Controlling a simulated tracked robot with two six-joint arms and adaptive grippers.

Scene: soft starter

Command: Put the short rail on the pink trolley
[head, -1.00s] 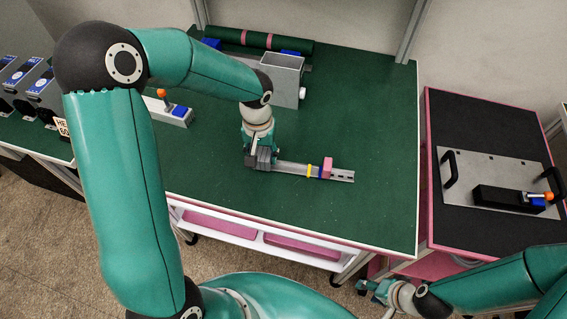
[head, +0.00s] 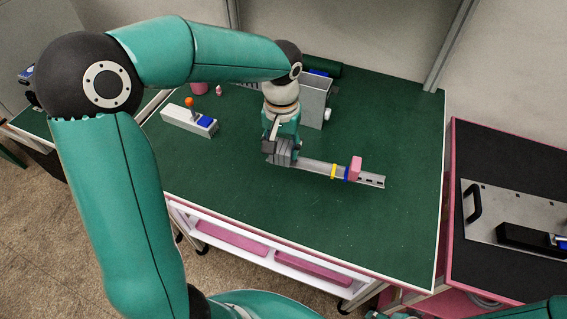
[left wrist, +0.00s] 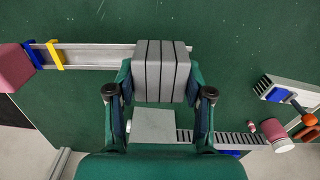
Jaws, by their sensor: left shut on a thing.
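The short rail (head: 320,166) is a grey metal strip with a yellow clip, a blue clip and a pink block (head: 355,168) towards its right end. My left gripper (head: 281,152) is shut on the grey blocks at the rail's left end. In the left wrist view the fingers (left wrist: 162,98) flank these ribbed blocks (left wrist: 161,70), and the rail (left wrist: 100,56) runs left from them. The rail appears raised above the green table. The pink trolley (head: 451,215) stands at the right, with pink edges and a black top. My right gripper shows at most as a sliver at the bottom edge.
A grey plate (head: 482,232) with a black handle and a black device (head: 525,238) lies on the trolley's top. The table's front right is clear.

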